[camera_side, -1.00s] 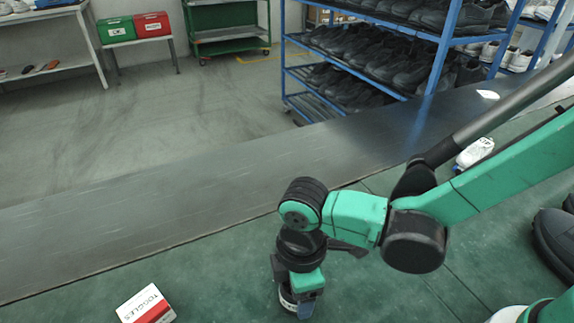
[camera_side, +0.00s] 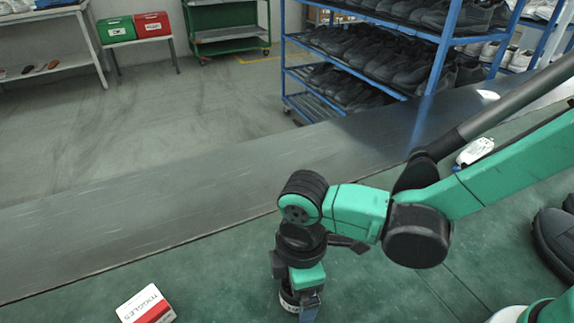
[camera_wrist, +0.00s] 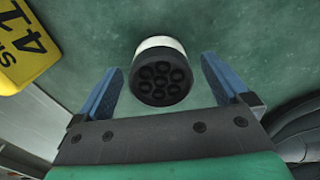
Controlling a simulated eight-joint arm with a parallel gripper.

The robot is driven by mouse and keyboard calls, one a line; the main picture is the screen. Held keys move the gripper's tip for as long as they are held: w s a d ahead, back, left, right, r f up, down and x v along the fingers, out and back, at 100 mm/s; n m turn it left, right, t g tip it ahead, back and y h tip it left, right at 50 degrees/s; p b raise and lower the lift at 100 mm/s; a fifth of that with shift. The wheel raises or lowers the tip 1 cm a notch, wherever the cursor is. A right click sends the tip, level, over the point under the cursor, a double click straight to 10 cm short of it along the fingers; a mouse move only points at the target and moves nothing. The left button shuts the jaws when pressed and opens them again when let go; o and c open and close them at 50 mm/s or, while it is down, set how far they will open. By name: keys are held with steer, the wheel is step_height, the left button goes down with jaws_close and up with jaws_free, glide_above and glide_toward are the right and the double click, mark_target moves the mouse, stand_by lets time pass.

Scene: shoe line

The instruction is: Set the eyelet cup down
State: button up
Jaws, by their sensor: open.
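The eyelet cup (camera_wrist: 160,72) is a short round cup with a white band and a dark end showing several round holes. In the wrist view it stands on the green bench top between the two blue fingers of my gripper (camera_wrist: 160,85), with a gap on each side. In the side view my gripper (camera_side: 298,303) points down at the bench near the bottom edge. The cup (camera_side: 289,299) shows there only in part, mostly hidden behind the fingers.
A white and red TOGGLES box (camera_side: 146,305) lies on the bench to the left. A dark conveyor belt (camera_side: 190,190) runs behind. Dark shoes (camera_side: 556,238) are at the right edge. A yellow label or block (camera_wrist: 25,45) is at upper left in the wrist view.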

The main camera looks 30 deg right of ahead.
step_height(320, 180, up, 11)
steer(key=shift+f, duration=0.2)
steer(key=w+d+m+t, duration=0.1)
steer(key=d+m+t, duration=0.2)
steer(key=d+m, duration=0.4)
steer(key=w+d+r+m+t, duration=0.1)
steer(key=d+m+t, duration=0.3)
steer(key=d+m, duration=0.4)
steer(key=d, duration=0.6)
steer(key=shift+w, duration=0.35)
